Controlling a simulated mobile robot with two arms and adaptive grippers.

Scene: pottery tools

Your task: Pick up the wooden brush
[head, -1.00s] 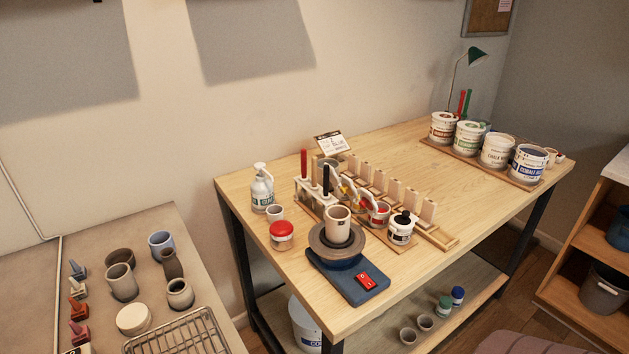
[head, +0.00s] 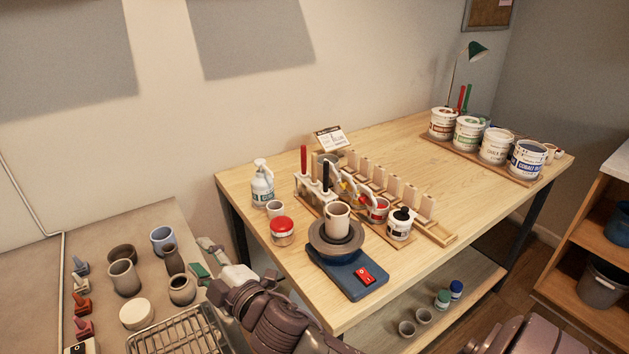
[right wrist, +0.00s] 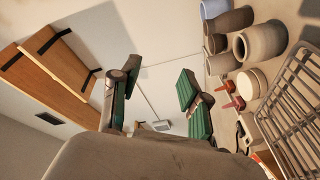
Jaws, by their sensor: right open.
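I cannot make out a wooden brush for certain. A white rack (head: 312,190) on the wooden table holds upright sticks, one red (head: 303,160) and one black (head: 326,177); their lower ends are partly hidden, so I cannot tell whether they are brushes. My right gripper (head: 204,259) is open between the grey table and the wooden table, near the dark pots. In the right wrist view its two green-padded fingers (right wrist: 158,102) stand apart with nothing between them. My left gripper is not in view.
A pottery wheel (head: 336,240) with a cup, a red-lidded jar (head: 282,231) and a spray bottle (head: 262,185) crowd the wooden table's near left. Paint buckets (head: 494,147) stand at its far right. Pots and a wire rack (head: 174,335) fill the grey table.

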